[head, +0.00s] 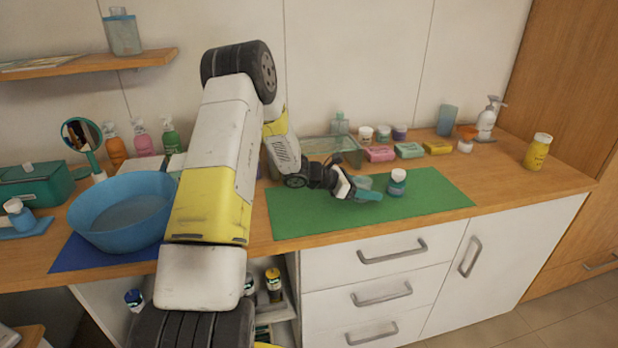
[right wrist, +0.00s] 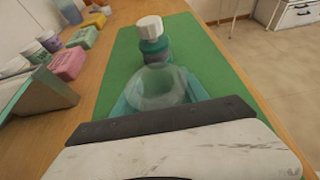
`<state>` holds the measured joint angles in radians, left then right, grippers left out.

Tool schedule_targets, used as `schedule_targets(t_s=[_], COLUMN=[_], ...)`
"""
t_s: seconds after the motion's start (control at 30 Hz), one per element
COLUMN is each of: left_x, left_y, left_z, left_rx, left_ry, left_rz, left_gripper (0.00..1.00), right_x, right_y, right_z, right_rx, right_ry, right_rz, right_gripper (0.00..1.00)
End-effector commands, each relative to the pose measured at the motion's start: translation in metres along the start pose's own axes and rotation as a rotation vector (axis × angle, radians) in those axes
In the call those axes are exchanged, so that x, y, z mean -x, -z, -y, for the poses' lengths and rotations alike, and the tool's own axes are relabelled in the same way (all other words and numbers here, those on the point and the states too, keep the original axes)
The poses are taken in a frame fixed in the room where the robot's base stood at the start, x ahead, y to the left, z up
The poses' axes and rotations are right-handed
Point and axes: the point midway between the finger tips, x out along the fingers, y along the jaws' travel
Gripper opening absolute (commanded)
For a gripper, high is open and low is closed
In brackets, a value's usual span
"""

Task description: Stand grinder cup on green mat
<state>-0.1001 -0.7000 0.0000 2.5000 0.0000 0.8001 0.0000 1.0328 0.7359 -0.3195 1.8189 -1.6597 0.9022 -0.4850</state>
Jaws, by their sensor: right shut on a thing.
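The grinder cup (right wrist: 158,86) is a clear, rounded cup. It sits between the teal fingers of my right gripper (head: 366,194), which is shut on it. In the head view, the cup (head: 362,182) shows only as a pale patch behind the fingers. The gripper holds it low over the green mat (head: 440,192). I cannot tell whether its base touches the mat or whether it is fully upright. A teal jar with a white lid (head: 397,182) stands on the mat just beyond the fingertips; it also shows in the right wrist view (right wrist: 153,40). My left gripper is not in view.
A blue basin (head: 125,210) stands to the left. A glass tray (head: 333,150), white-lidded jars, and pink (head: 379,154), green and yellow boxes line the counter behind the mat. A yellow jar (head: 538,151) stands far right. The mat's right part is clear.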

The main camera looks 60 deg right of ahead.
Motion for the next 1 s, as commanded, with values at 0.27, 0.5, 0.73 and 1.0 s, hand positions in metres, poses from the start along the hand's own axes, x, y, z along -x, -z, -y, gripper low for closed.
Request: schedule_targets(t_s=[0.27, 0.5, 0.73, 1.0], left_x=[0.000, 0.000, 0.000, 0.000], left_y=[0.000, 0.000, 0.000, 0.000], left_z=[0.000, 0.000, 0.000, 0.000], left_rx=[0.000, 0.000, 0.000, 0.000], left_ry=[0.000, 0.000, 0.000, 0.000], left_rz=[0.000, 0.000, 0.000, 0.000], left_gripper=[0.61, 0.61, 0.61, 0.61], right_x=[-0.001, 0.000, 0.028, 0.086], right_y=[0.002, 0.001, -0.001, -0.001], right_z=[0.000, 0.000, -0.002, -0.001], right_rx=[0.000, 0.000, 0.000, 0.000], right_ry=[0.000, 0.000, -0.004, -0.004], right_rz=[0.000, 0.000, 0.000, 0.000], right_gripper=[0.73, 0.73, 0.73, 0.73])
